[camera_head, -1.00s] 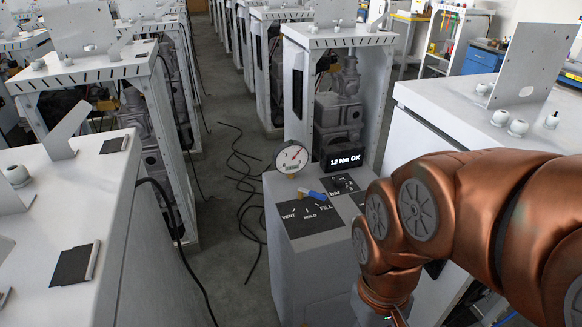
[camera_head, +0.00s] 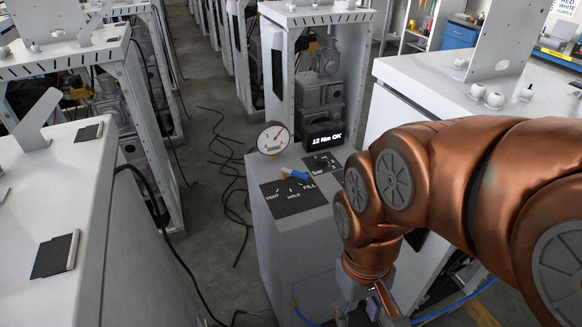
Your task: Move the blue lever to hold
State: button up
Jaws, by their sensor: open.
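The blue lever (camera_head: 298,175) lies on top of a grey cabinet (camera_head: 272,229), over a dark label plate (camera_head: 283,206). The plate is marked VENT, HOLD and FILL from left to right. The lever's blue handle points right, on the FILL side, and is not in line with HOLD. My gripper (camera_head: 372,306) is at the bottom of the head view, to the right of the cabinet and lower than the lever. It is open, apart from the lever, and its fingertips are partly cut off by the picture edge.
A round dial gauge (camera_head: 273,138) and a black display (camera_head: 324,136) reading "12 Nm OK" stand behind the lever. White-topped benches (camera_head: 60,195) flank the cabinet. Black cables (camera_head: 232,170) lie on the floor to its left. My copper arm covers the right side.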

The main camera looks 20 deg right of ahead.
aim_at(284, 171)
jog(key=u, duration=2.3)
jog(key=k, duration=0.75)
jog(key=z, duration=0.85)
jog(key=i, duration=0.5)
